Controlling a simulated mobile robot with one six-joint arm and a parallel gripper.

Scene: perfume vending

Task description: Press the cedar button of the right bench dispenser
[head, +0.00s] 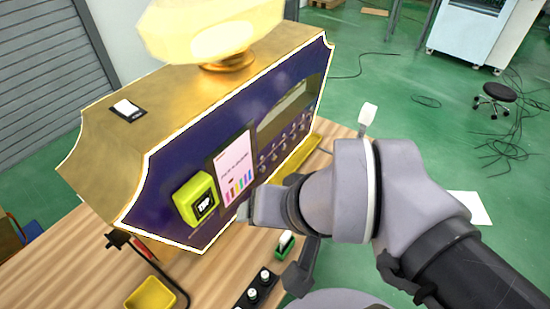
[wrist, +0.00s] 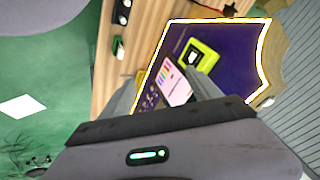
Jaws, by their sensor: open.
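One bench dispenser (head: 180,165), a gold box with a purple front, stands on a wooden table; I cannot tell whether it is the right one. Its front has a row of small round buttons (head: 285,146) below a display slot. Their labels are too small to read, so the cedar button cannot be told apart. My gripper (wrist: 163,88) is open and empty, in front of the dispenser's face. In the wrist view the dispenser's purple front (wrist: 232,70) lies beyond the fingers, and a finger and the palm hide part of the button area.
A pink-white card (head: 235,170) and a yellow-green box (head: 196,200) are on the dispenser's front. A yellow tray (head: 150,294) and small dark items (head: 252,293) lie on the wooden table (head: 85,270). Green floor and a stool (head: 497,92) are beyond.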

